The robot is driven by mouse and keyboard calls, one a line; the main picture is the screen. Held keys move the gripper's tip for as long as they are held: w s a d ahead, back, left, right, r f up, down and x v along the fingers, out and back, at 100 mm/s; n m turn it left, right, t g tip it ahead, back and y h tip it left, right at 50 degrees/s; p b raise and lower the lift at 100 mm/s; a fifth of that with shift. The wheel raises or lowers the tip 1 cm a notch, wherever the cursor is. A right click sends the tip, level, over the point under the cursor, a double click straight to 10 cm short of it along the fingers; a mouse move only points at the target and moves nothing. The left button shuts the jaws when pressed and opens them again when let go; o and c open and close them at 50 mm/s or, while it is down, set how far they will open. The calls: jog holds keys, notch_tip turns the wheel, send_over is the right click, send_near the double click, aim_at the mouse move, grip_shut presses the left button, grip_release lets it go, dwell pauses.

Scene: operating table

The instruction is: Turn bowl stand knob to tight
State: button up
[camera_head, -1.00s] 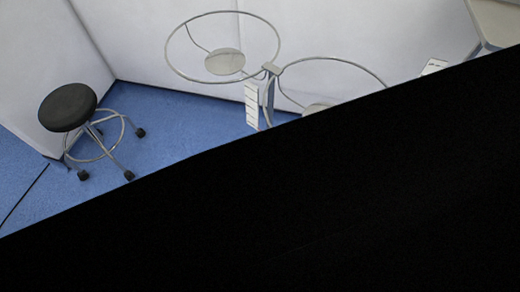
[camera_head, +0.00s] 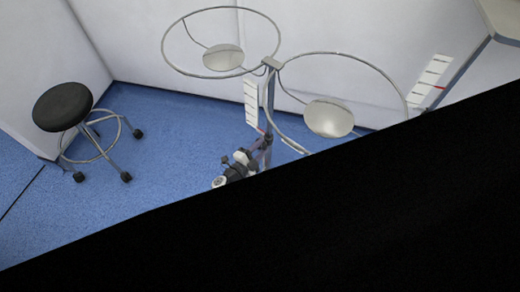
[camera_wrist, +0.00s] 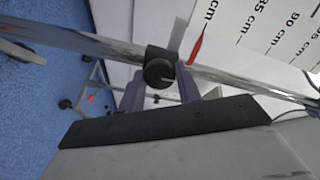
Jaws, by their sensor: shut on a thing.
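The bowl stand has two metal rings, a left ring (camera_head: 163,42) and a right ring (camera_head: 405,92), on one upright pole (camera_head: 268,92). A round metal bowl shape shows inside each ring. In the wrist view, a round black knob (camera_wrist: 159,73) with a light mark line sits on a black collar on the metal pole (camera_wrist: 90,41). My gripper (camera_wrist: 160,84) is shut on the knob, with a purple-grey finger at each side. In the head view, part of my gripper (camera_head: 262,142) meets the pole below the rings. The knob cannot be made out there.
White height scales stand beside the pole (camera_head: 251,102) and at the right (camera_head: 431,78). One scale (camera_wrist: 270,30) with a red pointer is close behind the knob. A black stool (camera_head: 63,106) stands at left on blue floor. Black hides the head view's lower right.

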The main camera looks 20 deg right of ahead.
jog(key=shift+m, duration=0.3)
dwell(0.4)
jog(key=o, duration=1)
jog(key=shift+c, duration=0.2)
jog(key=shift+a, duration=0.15)
jog(key=p+v, duration=0.3)
jog(key=v, duration=1)
jog(key=shift+s+a, duration=0.2)
